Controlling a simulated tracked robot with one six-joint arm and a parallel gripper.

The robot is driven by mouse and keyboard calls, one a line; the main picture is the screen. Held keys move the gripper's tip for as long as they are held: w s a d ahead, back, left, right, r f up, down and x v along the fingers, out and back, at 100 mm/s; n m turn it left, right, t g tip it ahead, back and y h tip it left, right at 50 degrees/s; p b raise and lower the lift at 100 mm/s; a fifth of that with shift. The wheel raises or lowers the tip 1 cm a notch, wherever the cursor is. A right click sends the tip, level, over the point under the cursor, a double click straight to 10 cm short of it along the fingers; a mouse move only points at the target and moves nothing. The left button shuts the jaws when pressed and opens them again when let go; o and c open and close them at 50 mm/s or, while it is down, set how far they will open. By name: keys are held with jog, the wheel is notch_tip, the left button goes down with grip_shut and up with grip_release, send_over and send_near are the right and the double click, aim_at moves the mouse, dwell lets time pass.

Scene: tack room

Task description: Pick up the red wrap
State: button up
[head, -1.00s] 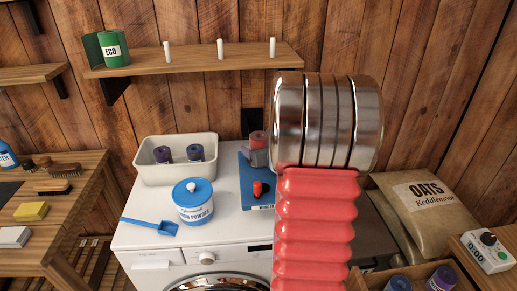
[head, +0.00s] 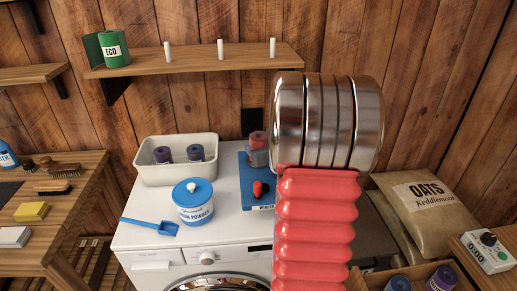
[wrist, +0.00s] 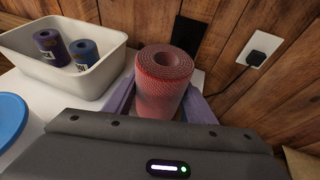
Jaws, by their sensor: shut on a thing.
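The red wrap (wrist: 164,88) is a rolled, textured cylinder, upright in the wrist view. My gripper (wrist: 162,103) is shut on it, with a pale purple finger on each side.
A white bin (head: 178,174) holding two dark rolls (head: 195,152) stands to the left. A powder tub (head: 193,204), a blue scoop (head: 150,226) and a small red object (head: 260,189) are nearby. An outlet (wrist: 258,48) is on the wall behind.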

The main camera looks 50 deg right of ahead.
notch_tip(320, 180, up, 10)
dwell(0.6)
